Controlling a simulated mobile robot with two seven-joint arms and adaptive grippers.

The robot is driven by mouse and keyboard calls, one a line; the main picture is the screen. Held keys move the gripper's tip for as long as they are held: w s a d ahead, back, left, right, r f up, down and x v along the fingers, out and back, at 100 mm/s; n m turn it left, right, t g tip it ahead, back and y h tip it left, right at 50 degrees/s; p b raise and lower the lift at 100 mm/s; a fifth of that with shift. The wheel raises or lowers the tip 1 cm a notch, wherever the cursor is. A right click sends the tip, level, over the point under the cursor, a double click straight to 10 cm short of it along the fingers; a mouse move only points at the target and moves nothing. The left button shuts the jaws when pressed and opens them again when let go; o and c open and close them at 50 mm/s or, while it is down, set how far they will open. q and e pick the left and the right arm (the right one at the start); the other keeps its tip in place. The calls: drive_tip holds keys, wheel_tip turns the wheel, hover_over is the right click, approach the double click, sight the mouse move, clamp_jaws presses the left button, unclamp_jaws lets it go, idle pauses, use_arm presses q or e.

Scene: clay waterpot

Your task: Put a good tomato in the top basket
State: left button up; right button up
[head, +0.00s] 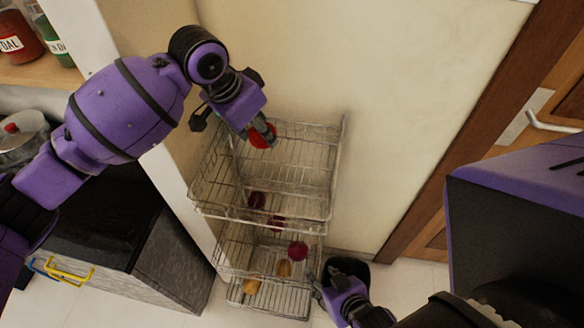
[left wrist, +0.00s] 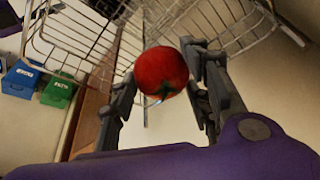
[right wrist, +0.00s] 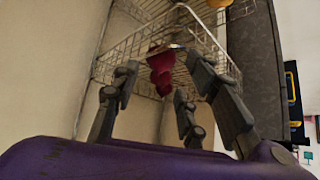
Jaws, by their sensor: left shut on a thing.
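A red tomato (head: 262,137) is held in my left gripper (head: 260,130), at the upper part of the top basket (head: 262,213) of a wire rack. In the left wrist view the tomato (left wrist: 160,75) sits between the fingers, its green stem end facing the camera, with basket wires behind it. The top basket looks mostly empty where it shows. My right gripper (head: 328,280) is beside the lower rack on the right. In the right wrist view its fingers are spread and nothing is between them.
Dark red round produce (head: 298,250) and yellowish pieces (head: 250,286) lie in the lower tiers. A dark cabinet (head: 170,260) stands left of the rack, a wall behind it. A wooden door (head: 560,110) is at right. Blue (left wrist: 21,78) and green (left wrist: 58,90) bins show in the left wrist view.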

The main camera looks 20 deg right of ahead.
use_arm(q)
drive_tip(key=o, duration=1.3)
drive_tip(key=shift+s+r, duration=0.1)
drive_tip(key=shift+a+r, duration=0.1)
use_arm(e)
drive_tip(key=shift+w+a+r+t, duration=0.15)
drive_tip(key=shift+w+r, duration=0.1)
drive_tip(key=shift+w, duration=0.25)
drive_tip(key=shift+w+a+r+t, duration=0.1)
drive_tip(key=shift+w+r+t, duration=0.1)
drive_tip(key=shift+w, duration=0.25)
use_arm(q)
drive_tip(key=v, duration=1.1)
drive_tip(key=shift+a+r, duration=0.15)
drive_tip(key=shift+r, duration=0.2)
use_arm(e)
drive_tip(key=shift+s+f, duration=0.1)
drive_tip(key=shift+s, duration=0.05)
drive_tip(key=shift+s+d, duration=0.1)
drive_tip(key=shift+s, duration=0.05)
